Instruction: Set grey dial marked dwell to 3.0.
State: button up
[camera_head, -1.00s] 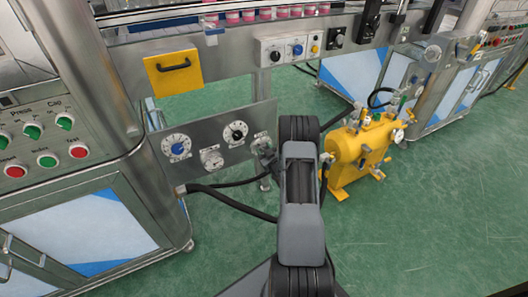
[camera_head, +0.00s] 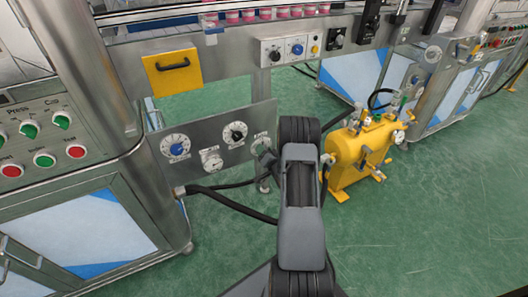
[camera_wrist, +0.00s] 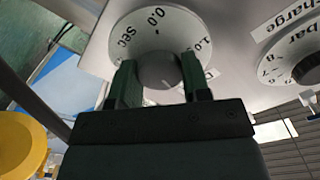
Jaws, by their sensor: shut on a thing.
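The grey dial knob (camera_wrist: 160,71) sits at the centre of a white scale disc (camera_wrist: 128,38) in the wrist view. The disc shows 0.0, 1.0 and SEC. A small dark mark lies just below the 0.0; the rest of the scale and any dwell label are hidden by my gripper. My gripper (camera_wrist: 160,80) is shut on the knob, one green finger on each side. In the head view, my gripper (camera_head: 264,152) is at the right-hand dial (camera_head: 261,141) of the low metal panel, partly covering it.
A charge dial in bar with a black knob (camera_wrist: 307,68) is beside the grey one. A yellow machine (camera_head: 364,158) stands close right of my arm.

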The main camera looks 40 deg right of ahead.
jog(key=m+p, duration=0.1)
jog(key=m, duration=0.9)
jog(key=shift+m, duration=0.5)
dwell(0.3)
jog(key=o, duration=0.9)
jog(key=s+p, duration=0.1)
jog(key=s, duration=0.3)
jog(key=s+a+p, duration=0.1)
jog(key=s, duration=0.4)
jog(key=s+a+p, duration=0.1)
jog(key=s, duration=0.3)
jog(key=shift+s, duration=0.3)
